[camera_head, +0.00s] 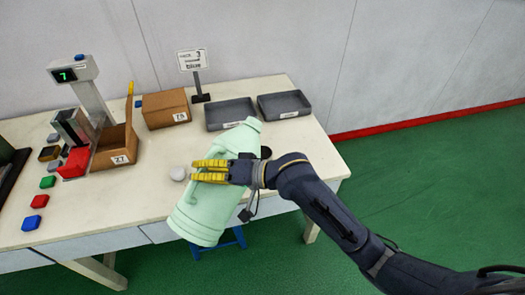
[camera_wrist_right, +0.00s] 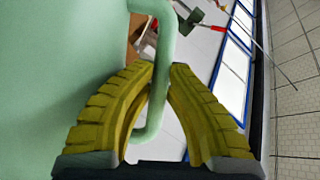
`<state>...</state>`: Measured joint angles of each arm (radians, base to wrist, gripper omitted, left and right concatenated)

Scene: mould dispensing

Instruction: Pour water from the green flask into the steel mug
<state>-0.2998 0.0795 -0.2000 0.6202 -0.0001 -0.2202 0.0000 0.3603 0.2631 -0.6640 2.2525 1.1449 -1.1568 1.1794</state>
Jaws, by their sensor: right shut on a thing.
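The pale green flask (camera_head: 205,212) is large and tilted in the head view. Its narrower end points up and right, and its wide end overlaps the table's front edge. My right gripper (camera_head: 197,170) lies across it with yellow fingers. In the right wrist view the fingers (camera_wrist_right: 163,68) are closed around the handle of the flask (camera_wrist_right: 50,70). Water cannot be seen. I cannot surely identify the steel mug; a grey metallic piece (camera_head: 72,127) stands by the scale, and a dark round thing (camera_head: 266,152) shows partly behind the flask. My left gripper is not in view.
A scale display (camera_head: 75,70) on a column stands at the left. Cardboard boxes (camera_head: 165,110) and two grey trays (camera_head: 285,104) are at the back. A small white round thing (camera_head: 178,174) lies beside the flask. Coloured blocks (camera_head: 39,201) lie left. The centre-left table is clear.

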